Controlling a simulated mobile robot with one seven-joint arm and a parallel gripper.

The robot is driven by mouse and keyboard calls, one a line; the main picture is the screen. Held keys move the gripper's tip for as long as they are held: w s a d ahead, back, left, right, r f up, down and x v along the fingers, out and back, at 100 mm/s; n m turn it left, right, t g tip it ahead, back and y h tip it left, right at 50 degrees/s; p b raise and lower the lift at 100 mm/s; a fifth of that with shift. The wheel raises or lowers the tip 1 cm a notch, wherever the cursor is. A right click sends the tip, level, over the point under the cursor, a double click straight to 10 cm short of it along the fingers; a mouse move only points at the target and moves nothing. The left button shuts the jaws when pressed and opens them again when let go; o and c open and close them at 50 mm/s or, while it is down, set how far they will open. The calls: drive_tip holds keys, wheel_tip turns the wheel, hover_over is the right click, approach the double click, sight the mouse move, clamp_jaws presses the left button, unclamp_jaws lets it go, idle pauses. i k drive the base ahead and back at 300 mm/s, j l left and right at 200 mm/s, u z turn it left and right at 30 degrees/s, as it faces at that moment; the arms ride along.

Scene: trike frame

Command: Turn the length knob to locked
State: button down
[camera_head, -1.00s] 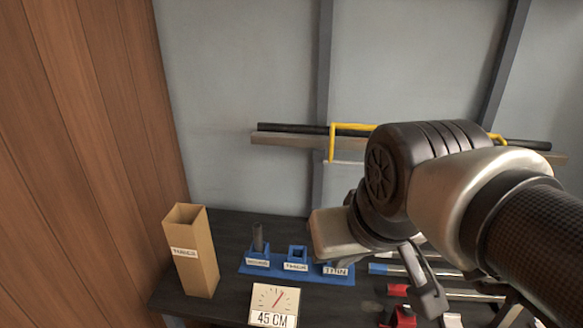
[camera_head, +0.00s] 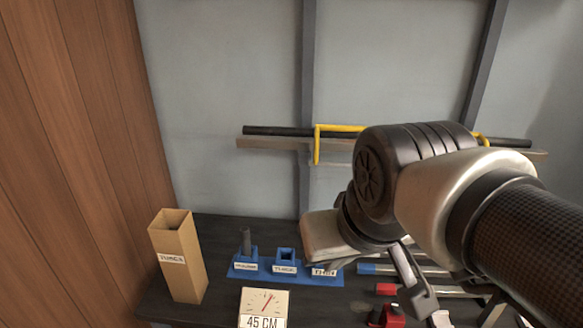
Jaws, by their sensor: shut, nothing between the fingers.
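A square dial card (camera_head: 264,305) reading "45 CM" stands at the front of the dark bench, its red needle tilted up to the right. No length knob can be made out for certain. Red clamp-like parts (camera_head: 386,316) sit at the bottom edge, partly cut off, to the right of the dial. My gripper (camera_head: 424,303) points down at lower right, shut and empty, in front of several tubes in the picture. My arm hides much of the right side of the bench, and I cannot tell whether the gripper touches anything.
A tall open cardboard box (camera_head: 180,262) stands at the bench's left end. A blue rack (camera_head: 285,276) with labelled sockets holds one dark tube. Several tubes (camera_head: 383,269) lie at right. A wall shelf (camera_head: 270,144) carries a dark bar and yellow frame. A wooden wall is at left.

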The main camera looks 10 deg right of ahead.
sight(395, 307)
drive_tip(key=k+l+z, duration=0.15)
drive_tip(key=z, duration=0.15)
drive_tip(key=k+l+z, duration=0.1)
drive_tip(key=l+z, duration=0.2)
drive_tip(key=l, duration=0.15)
drive_tip(key=i+z, duration=0.1)
drive_tip(key=z, duration=0.4)
